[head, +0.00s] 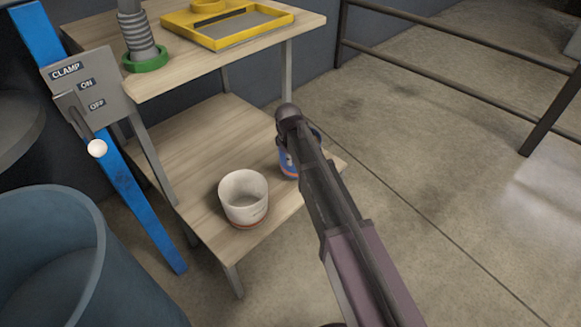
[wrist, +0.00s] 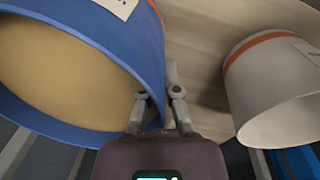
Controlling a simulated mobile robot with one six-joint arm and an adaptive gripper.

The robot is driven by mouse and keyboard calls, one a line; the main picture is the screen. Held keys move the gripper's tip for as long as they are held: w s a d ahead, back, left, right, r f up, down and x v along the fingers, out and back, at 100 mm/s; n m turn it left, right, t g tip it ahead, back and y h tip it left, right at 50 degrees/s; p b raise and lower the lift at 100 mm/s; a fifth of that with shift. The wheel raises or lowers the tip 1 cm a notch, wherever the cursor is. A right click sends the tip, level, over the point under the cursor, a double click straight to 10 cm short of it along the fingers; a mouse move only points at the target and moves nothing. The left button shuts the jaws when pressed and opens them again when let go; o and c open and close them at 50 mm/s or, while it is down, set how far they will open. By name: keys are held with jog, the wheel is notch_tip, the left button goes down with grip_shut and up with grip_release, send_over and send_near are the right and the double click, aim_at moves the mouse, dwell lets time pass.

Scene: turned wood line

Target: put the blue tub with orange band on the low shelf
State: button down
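The blue tub (head: 287,164) is on the low shelf (head: 190,150), near its right edge, partly hidden behind my arm in the head view. In the wrist view, the blue tub (wrist: 100,128) fills the left side, with a tan inside and a pale label. Its orange band is barely visible in the head view. My gripper (wrist: 160,92) is at the tub's rim, one finger inside and one outside, close together on the wall. In the head view my arm hides the fingers. The tub looks upright and seems to rest on the shelf.
A white tub (head: 243,198) with an orange band stands left of the blue tub on the low shelf. The upper shelf (head: 180,75) holds a yellow tray (head: 228,42) and a grey ribbed post. A clamp lever panel (head: 90,90) and a blue bin (head: 75,270) are at left.

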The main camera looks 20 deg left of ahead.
aim_at(291, 172)
jog(key=shift+f, duration=0.1)
jog(key=shift+f+b, duration=1.65)
jog(key=shift+b, duration=0.1)
jog(key=c, duration=0.8)
grip_release()
jog(key=shift+f, duration=0.1)
jog(key=shift+r, duration=0.2)
notch_tip(291, 172, up, 12)
jog(key=s+p, duration=0.1)
jog(key=p, duration=1.1)
jog(key=shift+f, duration=0.1)
